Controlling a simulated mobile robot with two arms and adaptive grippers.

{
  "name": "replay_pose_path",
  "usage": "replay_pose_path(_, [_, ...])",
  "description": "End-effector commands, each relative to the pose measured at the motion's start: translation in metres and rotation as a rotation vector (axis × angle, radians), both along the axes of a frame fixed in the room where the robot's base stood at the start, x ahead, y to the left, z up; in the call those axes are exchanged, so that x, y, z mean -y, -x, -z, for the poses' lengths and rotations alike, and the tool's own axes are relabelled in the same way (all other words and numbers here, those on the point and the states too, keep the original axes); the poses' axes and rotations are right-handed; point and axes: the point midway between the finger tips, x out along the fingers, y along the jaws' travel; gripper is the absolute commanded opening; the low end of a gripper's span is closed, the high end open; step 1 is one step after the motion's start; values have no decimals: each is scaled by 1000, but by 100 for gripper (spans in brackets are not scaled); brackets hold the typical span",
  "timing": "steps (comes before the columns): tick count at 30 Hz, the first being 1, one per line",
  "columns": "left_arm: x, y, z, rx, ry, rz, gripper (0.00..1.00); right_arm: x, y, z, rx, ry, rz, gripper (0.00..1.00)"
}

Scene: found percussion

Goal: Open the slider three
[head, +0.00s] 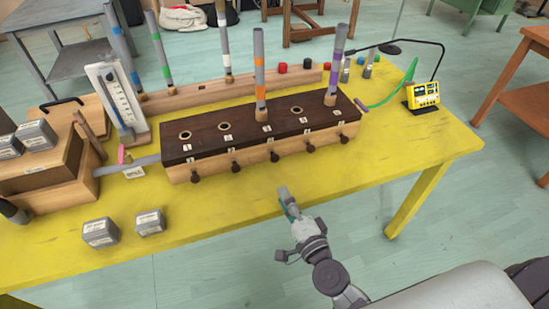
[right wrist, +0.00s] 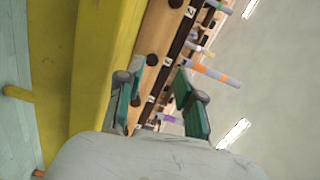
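The dark-topped wooden box (head: 245,140) stands on the yellow table, with a row of dark round slider knobs along its pale front. The middle knob, slider three (head: 273,157), sits below the orange-banded tube (head: 260,75) and appears pushed in like its neighbours. My right gripper (head: 284,194) is in front of the box near the table's front edge, apart from the knobs. In the right wrist view its teal-padded fingers (right wrist: 156,92) are spread and empty, with knobs (right wrist: 151,60) beyond them.
Metal blocks (head: 100,232) lie at the front left. A yellow meter (head: 423,95) with a green cable stands at the back right. A purple-banded tube (head: 336,65) stands in the box. The table between box and front edge is clear.

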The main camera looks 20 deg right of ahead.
Motion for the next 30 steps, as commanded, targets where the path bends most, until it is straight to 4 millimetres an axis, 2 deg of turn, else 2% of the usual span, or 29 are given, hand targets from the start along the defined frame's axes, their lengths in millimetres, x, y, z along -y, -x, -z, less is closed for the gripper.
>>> replay_pose_path(5, [0,0,0,0,0,0,40,18,-4,4,-2,-92,92,37])
replay_pose_path(11, [0,-1,-3,0,-1,0,40,20,-20,3,-1,-106,108,37])
replay_pose_path(24, [-3,-2,-10,3,-3,0,40,16,-110,3,0,-103,105,37])
replay_pose_path(30, [-3,-3,-8,3,-3,0,40,15,-134,4,-3,-103,104,37])
